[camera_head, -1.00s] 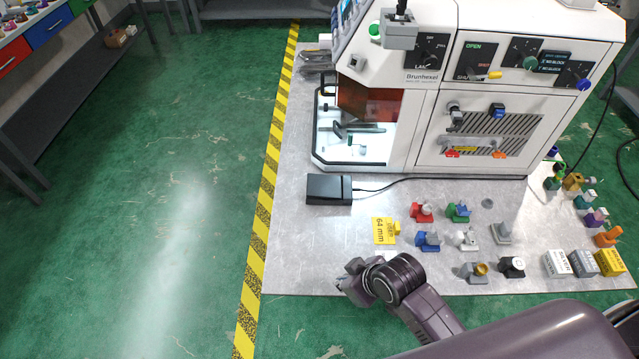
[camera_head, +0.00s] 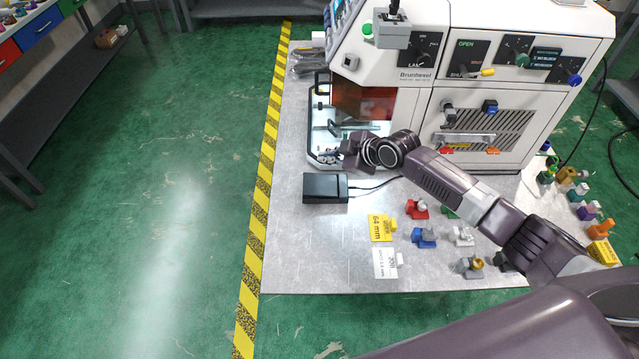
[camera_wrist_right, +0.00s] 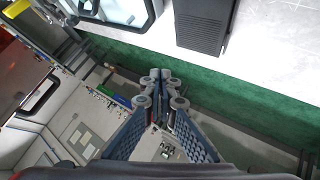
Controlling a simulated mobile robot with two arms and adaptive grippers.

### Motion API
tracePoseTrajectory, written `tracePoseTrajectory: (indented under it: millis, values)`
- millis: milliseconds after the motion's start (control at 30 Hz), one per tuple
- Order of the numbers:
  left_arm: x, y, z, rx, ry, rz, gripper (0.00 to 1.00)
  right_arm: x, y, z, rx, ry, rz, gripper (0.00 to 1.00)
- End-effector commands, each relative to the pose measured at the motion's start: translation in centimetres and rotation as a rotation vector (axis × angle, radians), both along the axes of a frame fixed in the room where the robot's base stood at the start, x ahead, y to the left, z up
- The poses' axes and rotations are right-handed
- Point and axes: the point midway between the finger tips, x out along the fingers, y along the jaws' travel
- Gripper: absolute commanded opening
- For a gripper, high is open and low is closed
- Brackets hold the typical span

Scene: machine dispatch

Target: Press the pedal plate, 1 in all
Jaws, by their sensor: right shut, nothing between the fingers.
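The pedal plate (camera_head: 325,187) is a flat black box with a cable, lying on the grey metal sheet in front of the white machine. In the right wrist view the pedal plate (camera_wrist_right: 203,24) shows at the top, its ridged black top partly cut off by the frame edge. My right gripper (camera_head: 350,152) is above and beyond the pedal, close to the machine's open front bay. Its fingers are shut and empty in the wrist view (camera_wrist_right: 159,76), apart from the pedal in the picture. My left gripper is not in view.
A yellow card (camera_head: 381,228), a white card (camera_head: 384,264) and several small coloured parts lie to the right. The sheet left of the cards is clear.

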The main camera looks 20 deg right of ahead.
Motion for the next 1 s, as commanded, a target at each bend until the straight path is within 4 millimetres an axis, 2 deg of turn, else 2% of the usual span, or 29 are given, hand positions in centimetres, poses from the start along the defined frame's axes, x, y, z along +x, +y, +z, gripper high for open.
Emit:
tracePoseTrajectory:
  millis: [367, 567, 767, 1000]
  values:
    - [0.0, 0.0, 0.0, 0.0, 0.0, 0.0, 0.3, 0.1, -0.2, 0.1, -0.002, -0.003, 0.0, 0.0]
    - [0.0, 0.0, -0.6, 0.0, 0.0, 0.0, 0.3, 0.1, 0.0, -0.7, -0.001, -0.002, -0.001, 0.0]
    - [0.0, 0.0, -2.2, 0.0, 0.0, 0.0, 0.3, 0.2, 0.2, -2.9, 0.0, -0.002, 0.001, 0.0]
    - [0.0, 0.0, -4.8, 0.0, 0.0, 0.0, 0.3, 0.3, 0.5, -6.4, 0.0, -0.002, -0.001, 0.0]
